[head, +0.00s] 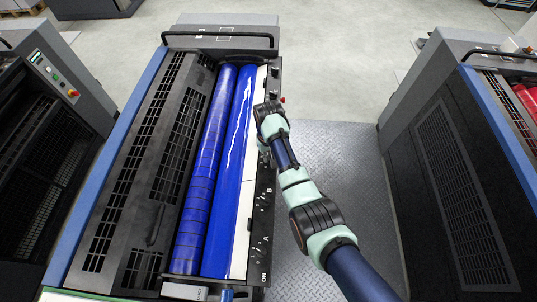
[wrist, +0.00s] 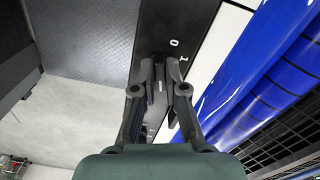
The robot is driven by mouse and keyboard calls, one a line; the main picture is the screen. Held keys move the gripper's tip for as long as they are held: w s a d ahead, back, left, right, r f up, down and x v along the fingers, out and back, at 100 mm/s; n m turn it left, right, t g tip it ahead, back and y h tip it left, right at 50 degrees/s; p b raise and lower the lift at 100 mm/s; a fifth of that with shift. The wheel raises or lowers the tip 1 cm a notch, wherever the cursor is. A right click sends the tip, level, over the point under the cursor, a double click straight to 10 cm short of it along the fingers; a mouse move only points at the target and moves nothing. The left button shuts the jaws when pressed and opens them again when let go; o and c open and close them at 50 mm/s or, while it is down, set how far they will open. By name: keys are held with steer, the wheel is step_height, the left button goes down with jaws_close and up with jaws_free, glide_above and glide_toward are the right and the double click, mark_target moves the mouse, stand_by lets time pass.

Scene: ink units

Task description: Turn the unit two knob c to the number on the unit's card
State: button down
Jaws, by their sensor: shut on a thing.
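The unit in the middle of the head view has blue rollers (head: 232,150) and a black side panel (head: 262,205) with letters A and B and dial marks. My gripper (wrist: 163,80) points down at this panel in the wrist view, its fingers shut around a small dark knob (wrist: 162,88). The digits 0 (wrist: 174,43) and 1 (wrist: 181,57) show on the panel just beyond the fingertips. In the head view my wrist hides the knob, and its letter cannot be read. I cannot make out the number on any card.
Another unit (head: 440,150) with red rollers stands at the right, and a dark one (head: 50,100) at the left. A metal tread-plate floor (head: 345,190) lies between the middle and right units. My arm reaches over this floor.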

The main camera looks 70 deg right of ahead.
steer(key=n+p, duration=0.2)
steer(key=n, duration=0.2)
steer(key=shift+d+r, duration=0.1)
steer(key=shift+r, duration=0.05)
steer(key=n+p, duration=0.1)
steer(key=n, duration=0.4)
steer(key=shift+d+p, duration=0.1)
steer(key=shift+p, duration=0.25)
steer(key=c, duration=1.2)
jaws_free()
step_height(320, 180, up, 12)
steer(key=shift+f, duration=0.1)
